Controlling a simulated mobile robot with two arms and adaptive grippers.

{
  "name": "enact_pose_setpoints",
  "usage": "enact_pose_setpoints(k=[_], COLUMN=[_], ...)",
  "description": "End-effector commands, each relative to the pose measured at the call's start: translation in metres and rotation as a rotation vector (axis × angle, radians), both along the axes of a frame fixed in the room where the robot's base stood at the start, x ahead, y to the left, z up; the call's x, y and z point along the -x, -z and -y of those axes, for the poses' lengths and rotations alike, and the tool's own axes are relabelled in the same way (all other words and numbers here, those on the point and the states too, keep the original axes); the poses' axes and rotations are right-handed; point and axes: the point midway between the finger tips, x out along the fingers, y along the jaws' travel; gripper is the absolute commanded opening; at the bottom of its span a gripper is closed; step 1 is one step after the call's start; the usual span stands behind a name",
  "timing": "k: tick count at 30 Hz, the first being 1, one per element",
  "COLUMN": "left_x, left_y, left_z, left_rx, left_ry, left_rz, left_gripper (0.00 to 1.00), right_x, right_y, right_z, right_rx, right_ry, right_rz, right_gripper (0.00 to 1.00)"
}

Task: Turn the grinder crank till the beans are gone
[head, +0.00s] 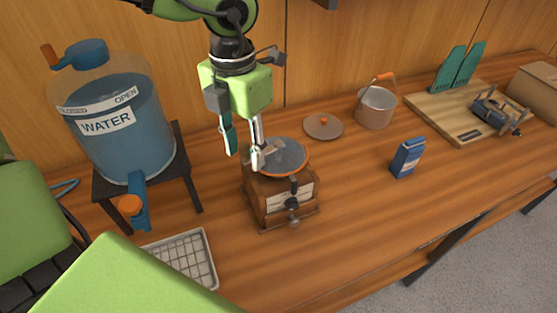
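The grinder (268,205) is a wooden box with a round orange-rimmed bowl on top and a drawer with a dark knob in front. It stands on the counter in the middle of the head view. The bowl (287,155) looks grey inside; I cannot make out any beans. A pale crank handle (265,157) shows at the bowl's left side. My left gripper (244,151) points down at that side, fingers apart, with the pale handle close to its right finger. I cannot tell whether they touch. My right gripper is not in view.
A water dispenser (130,160) on a dark stand is at the left, with a wire-grid tray (185,258) in front. A round lid (323,126), a metal pot (376,108), a blue carton (407,157) and a wooden board (440,108) are to the right. The counter's front right is clear.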

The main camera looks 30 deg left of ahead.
Motion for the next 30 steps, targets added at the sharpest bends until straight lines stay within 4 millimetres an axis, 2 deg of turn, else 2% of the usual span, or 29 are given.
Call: enact_pose_setpoints(k=[1,3,4,10,20,30], left_x=[0.000,0.000,0.000,-0.002,-0.027,-0.028], left_y=[0.000,0.000,0.000,0.000,0.000,0.000], left_z=[0.000,0.000,0.000,-0.002,-0.025,-0.027], left_rx=[0.000,0.000,0.000,0.000,0.001,0.001], left_ry=[0.000,0.000,0.000,-0.001,-0.002,0.000], left_rz=[0.000,0.000,0.000,0.001,0.004,0.001], left_gripper=[0.22,0.04,0.00,0.00,0.00,0.00], right_x=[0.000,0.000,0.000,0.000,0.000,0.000], right_y=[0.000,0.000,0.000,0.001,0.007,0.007], right_z=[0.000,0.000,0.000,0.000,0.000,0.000], right_rx=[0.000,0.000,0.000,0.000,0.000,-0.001], right_ry=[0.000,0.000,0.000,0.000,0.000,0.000], right_rz=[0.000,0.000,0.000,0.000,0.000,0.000], right_gripper=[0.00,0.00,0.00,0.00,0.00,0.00])
